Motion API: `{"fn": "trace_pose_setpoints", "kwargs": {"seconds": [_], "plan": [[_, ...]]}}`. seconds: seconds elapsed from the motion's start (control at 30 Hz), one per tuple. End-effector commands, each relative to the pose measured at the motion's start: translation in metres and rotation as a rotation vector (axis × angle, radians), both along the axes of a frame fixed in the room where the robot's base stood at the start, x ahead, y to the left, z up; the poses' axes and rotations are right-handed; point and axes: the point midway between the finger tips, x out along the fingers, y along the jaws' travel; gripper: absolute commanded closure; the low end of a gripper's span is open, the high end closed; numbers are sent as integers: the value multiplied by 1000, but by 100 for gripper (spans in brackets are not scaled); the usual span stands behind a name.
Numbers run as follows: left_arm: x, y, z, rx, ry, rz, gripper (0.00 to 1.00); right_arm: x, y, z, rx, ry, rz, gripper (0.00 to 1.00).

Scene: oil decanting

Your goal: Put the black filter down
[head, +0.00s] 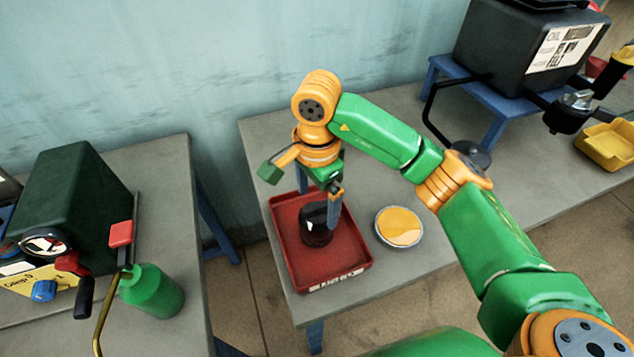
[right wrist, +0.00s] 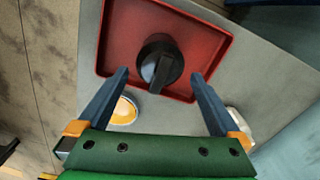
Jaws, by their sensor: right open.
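The black filter (head: 317,224) is a short dark cylinder standing in the red tray (head: 357,264). In the right wrist view the filter (right wrist: 159,62) is seen from above, with a raised bar across its top, and the red tray (right wrist: 215,40) lies around it. My right gripper (head: 334,222) is over the tray at the filter. In the right wrist view its two blue fingers (right wrist: 160,80) are wide apart, on either side of the filter, and grip nothing. My left gripper does not show.
A round dish of yellow liquid (head: 399,227) is right of the tray. A black oil box (head: 500,45) on a blue stand and a yellow bin (head: 607,142) are at the back right. A green bottle (head: 152,290) and a dark green machine (head: 80,205) are on the left table.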

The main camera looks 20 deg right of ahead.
Motion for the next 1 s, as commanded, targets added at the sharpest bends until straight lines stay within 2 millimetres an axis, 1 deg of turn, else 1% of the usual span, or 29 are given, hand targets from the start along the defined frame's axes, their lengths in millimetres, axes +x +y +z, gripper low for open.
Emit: {"fn": "trace_pose_setpoints", "kwargs": {"seconds": [0.03, 0.1, 0.2, 0.3, 0.43, 0.8, 0.87, 0.97, 1.0], "plan": [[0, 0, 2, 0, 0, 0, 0, 2, 0, 14, -2, -8, 0, 0], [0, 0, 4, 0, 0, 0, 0, 1, -1, 32, -2, -7, -1, 0], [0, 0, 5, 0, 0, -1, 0, 1, -1, 54, -1, -6, -3, 0], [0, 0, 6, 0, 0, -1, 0, 1, 0, 66, -1, -2, -2, 0], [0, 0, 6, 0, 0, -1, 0, 0, 0, 71, 0, 0, -1, 0], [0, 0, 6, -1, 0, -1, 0, 0, 0, 71, 1, 1, 0, 0], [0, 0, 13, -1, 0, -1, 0, 0, 0, 78, 1, 1, 0, 0], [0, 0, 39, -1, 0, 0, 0, 0, 0, 104, 1, 0, 0, 0], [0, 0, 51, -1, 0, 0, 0, 0, 0, 116, 1, 0, 0, 0]]}}
